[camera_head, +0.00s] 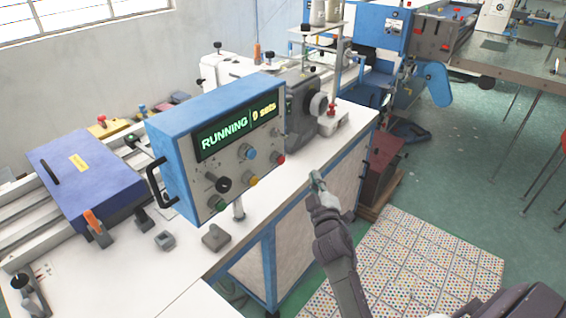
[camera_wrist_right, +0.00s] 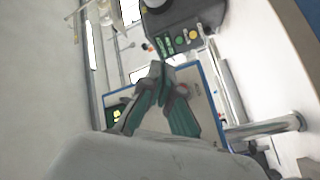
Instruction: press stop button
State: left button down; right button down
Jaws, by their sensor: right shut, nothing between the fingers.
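The blue control box (camera_head: 170,125) stands on the white workbench, its display (camera_head: 237,130) reading "RUNNING" and "0 sets". Its front panel has a red button (camera_head: 278,159) at the right end, plus blue (camera_head: 248,153), yellow (camera_head: 251,181) and green (camera_head: 217,203) buttons and a black knob (camera_head: 224,184). None of these bears a readable stop label. My right gripper (camera_head: 316,178) is shut and empty, to the right of the panel and slightly below the red button. In the wrist view its closed fingertips (camera_wrist_right: 162,74) appear beside a reddish button (camera_wrist_right: 182,89); contact cannot be told. My left gripper is out of view.
A sewing machine (camera_head: 303,110) stands just behind the box's right end. A short post (camera_head: 238,208) and a grey block (camera_head: 215,237) are in front of the panel. A blue-purple case (camera_head: 85,170) lies at left. The floor to the bench's right has a dotted mat (camera_head: 420,260).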

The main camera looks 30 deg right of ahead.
aim_at(281, 161)
jog(key=w+a+b, duration=0.2)
jog(key=w+a, duration=0.1)
jog(key=w, duration=0.4)
jog(key=shift+b, duration=0.35)
jog(key=shift+w, duration=0.1)
dwell(1.0)
jog(key=shift+w+a, duration=0.15)
jog(key=shift+w, duration=0.15)
jog(key=shift+w+a+b, duration=0.2)
jog(key=shift+w+b, duration=0.25)
jog(key=shift+b, duration=0.1)
dwell(0.7)
jog(key=shift+s, duration=0.1)
jog(key=shift+s+d+p, duration=0.35)
jog(key=shift+s+p, duration=0.1)
jog(key=shift+s, duration=0.3)
